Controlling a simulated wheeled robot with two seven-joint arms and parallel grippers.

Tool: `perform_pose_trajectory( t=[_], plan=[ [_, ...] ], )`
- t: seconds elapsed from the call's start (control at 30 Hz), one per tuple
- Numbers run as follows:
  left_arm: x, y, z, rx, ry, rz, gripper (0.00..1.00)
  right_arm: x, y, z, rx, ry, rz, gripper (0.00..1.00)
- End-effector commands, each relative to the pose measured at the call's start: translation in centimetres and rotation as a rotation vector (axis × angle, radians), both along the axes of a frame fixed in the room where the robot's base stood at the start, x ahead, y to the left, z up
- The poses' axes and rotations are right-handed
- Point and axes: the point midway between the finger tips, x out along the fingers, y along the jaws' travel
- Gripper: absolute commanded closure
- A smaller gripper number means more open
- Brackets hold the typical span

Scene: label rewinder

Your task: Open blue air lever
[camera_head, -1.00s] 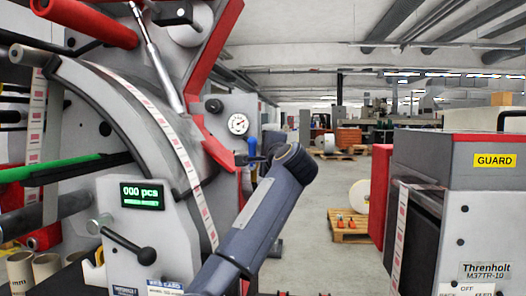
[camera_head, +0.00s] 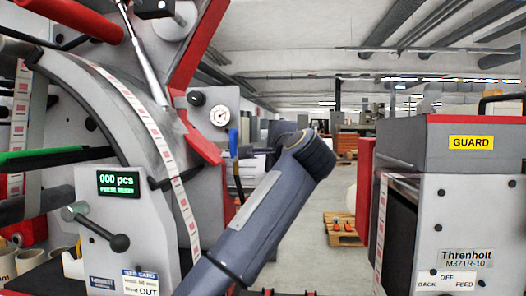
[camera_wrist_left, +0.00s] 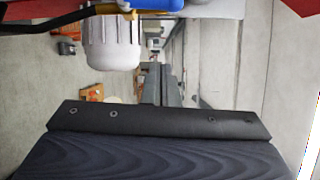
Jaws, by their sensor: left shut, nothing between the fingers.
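The blue air lever (camera_head: 233,142) stands upright beside the round gauge on the label machine. In the left wrist view a blue end (camera_wrist_left: 155,4) at the top edge looks like the lever, with its yellow brass valve (camera_wrist_left: 108,9) and a black hose beside it. My left gripper (camera_wrist_left: 161,87) is shut and empty, and lies apart from the lever. In the head view my grey left arm rises from the bottom, its wrist right of the lever, and hides the fingers. My right gripper does not show.
The pressure gauge (camera_head: 220,116) is left of the lever. A white ribbed cylinder (camera_wrist_left: 112,42) with a blue part is close to the gripper in the wrist view. A grey GUARD cabinet (camera_head: 468,190) stands at right. Floor between shows a pallet (camera_head: 343,229).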

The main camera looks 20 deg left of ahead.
Motion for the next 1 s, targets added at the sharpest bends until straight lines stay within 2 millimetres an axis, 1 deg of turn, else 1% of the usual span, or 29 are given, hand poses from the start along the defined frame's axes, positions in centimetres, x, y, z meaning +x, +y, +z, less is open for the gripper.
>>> perform_pose_trajectory(
  t=[0.03,0.1,0.23,0.77,0.87,0.97,1.0],
  plan=[
    [-0.6,-0.5,-0.2,0.000,-0.001,0.000,1.00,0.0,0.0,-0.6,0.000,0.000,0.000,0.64],
    [-1.3,-1.1,-0.1,0.001,-0.001,0.000,1.00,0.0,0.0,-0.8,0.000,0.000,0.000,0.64],
    [-1.9,-1.7,0.0,0.001,-0.001,0.001,1.00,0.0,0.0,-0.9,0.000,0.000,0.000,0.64],
    [-2.1,-1.8,0.1,0.004,0.000,0.001,1.00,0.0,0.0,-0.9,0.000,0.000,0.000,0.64],
    [-2.7,-1.9,1.4,0.081,-0.005,-0.005,1.00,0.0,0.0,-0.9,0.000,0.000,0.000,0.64],
    [-4.5,-2.6,4.8,0.332,-0.009,-0.017,1.00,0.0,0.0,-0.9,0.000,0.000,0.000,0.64],
    [-5.7,-3.4,6.7,0.502,-0.003,-0.014,1.00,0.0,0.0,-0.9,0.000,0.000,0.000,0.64]
  ],
)
